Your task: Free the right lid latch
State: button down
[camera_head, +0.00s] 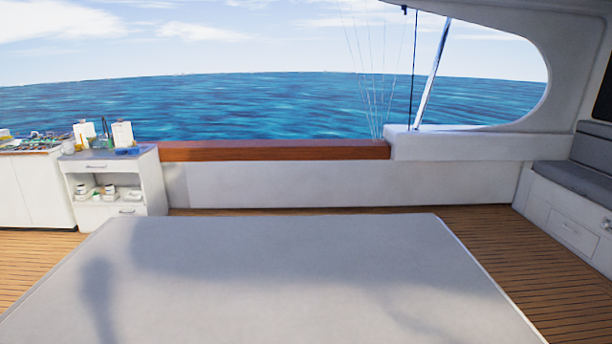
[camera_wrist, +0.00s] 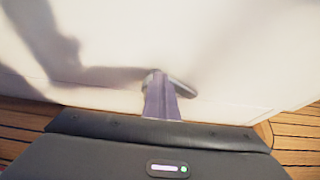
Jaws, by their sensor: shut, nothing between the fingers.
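The engine hatch lid (camera_head: 300,265) is a wide pale grey panel in the front of the head view; it looks closed and flat. In the wrist view its pale surface (camera_wrist: 225,45) fills the upper part. A small grey latch handle (camera_wrist: 183,87) shows near the lid's edge, slanting down to the right. My gripper (camera_wrist: 155,82) is shut and empty, its narrow fingers over the left part of the latch. The fingers hide that part, and I cannot tell whether they touch it. Neither gripper nor latch shows in the head view.
Wooden deck (camera_head: 540,255) surrounds the hatch and is clear on the right. A white cabinet (camera_head: 115,185) with jars stands at the back left. A grey bench seat (camera_head: 580,175) is at the right. A low white wall (camera_head: 300,183) closes the back.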

jog(key=shift+s+a+f, duration=0.1)
jog(key=shift+a+f, duration=0.05)
jog(key=shift+a, duration=0.65)
dwell(0.4)
jog(key=shift+r, duration=0.45)
jog(key=shift+s, duration=2.95)
